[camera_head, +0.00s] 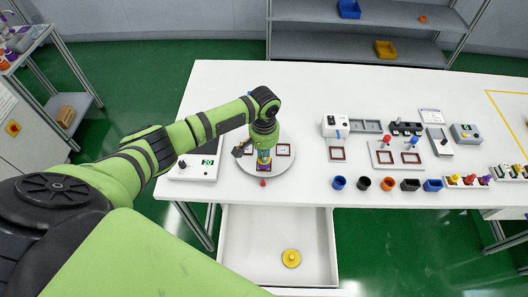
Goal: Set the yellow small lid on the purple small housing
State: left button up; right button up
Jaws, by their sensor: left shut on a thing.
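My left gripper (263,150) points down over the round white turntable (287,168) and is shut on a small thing. Teal, yellow and purple patches show at and just below the fingers. They are too small and too covered to tell the held thing's shape. A purple patch (264,170) sits lowest, at the turntable's front nest; it may be the purple small housing, mostly hidden by the gripper. A round yellow lid (291,258) with a knob lies in the open drawer; I cannot tell its size class. My right gripper is not in view.
The open white drawer (240,255) sticks out below the table's front edge. Blue, black and orange cups (388,184) line the front edge at right. Racks and devices fill the table behind them.

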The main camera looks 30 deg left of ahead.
pick_arm(q)
jog(key=shift+p, duration=0.35)
jog(key=shift+f, duration=0.3)
dwell(0.9)
jog(key=o, duration=0.8)
jog(key=shift+r, duration=0.1)
notch_tip(320, 180, up, 12)
jog(key=shift+f, duration=0.1)
dwell(0.4)
